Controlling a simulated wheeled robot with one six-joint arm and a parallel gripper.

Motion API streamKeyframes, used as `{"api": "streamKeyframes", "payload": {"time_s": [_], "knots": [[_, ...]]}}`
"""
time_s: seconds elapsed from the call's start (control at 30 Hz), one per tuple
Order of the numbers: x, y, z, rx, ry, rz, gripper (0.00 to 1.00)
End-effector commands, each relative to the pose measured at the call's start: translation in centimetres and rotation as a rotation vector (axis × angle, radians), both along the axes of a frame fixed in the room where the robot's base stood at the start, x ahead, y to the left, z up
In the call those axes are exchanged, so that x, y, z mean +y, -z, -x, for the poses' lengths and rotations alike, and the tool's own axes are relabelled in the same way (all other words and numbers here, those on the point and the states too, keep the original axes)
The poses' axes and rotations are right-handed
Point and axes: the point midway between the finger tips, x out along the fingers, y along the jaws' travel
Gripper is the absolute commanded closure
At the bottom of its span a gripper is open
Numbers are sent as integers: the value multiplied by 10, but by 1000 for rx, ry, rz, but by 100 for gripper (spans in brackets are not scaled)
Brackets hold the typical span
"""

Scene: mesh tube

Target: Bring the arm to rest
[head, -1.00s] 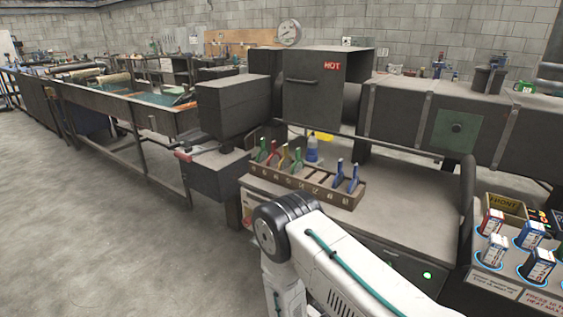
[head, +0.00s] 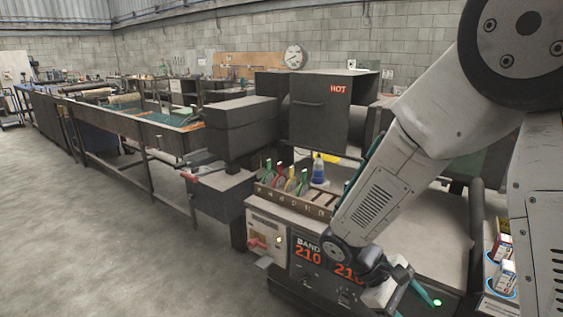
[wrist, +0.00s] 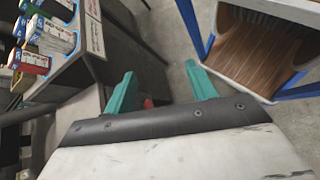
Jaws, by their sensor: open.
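My arm (head: 385,190) now spans the right half of the head view, bent downward in front of the bench. My gripper is low at the front of the bench in the head view (head: 405,296), partly cut off by the lower edge. In the wrist view my gripper (wrist: 160,92) shows two teal fingers set apart with nothing between them. It is open and empty, over grey floor beside the bench.
The bench (head: 425,220) carries a rack (head: 300,196) of coloured-handled tools and a blue bottle (head: 318,170). A dark box marked HOT (head: 318,110) stands behind. Boxed items (wrist: 45,35) stand at the wrist view's upper left; a blue-framed wooden-floored stand (wrist: 262,45) is at upper right. Floor at left is clear.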

Motion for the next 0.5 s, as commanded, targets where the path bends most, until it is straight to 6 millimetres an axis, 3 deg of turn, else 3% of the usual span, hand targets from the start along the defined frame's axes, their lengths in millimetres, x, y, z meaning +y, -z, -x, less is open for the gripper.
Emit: {"api": "streamKeyframes", "payload": {"time_s": [0.1, 0.5], "knots": [[1, -31, 22, -95, 129, -113, 44], [14, -106, 84, -429, 460, -461, 44]]}}
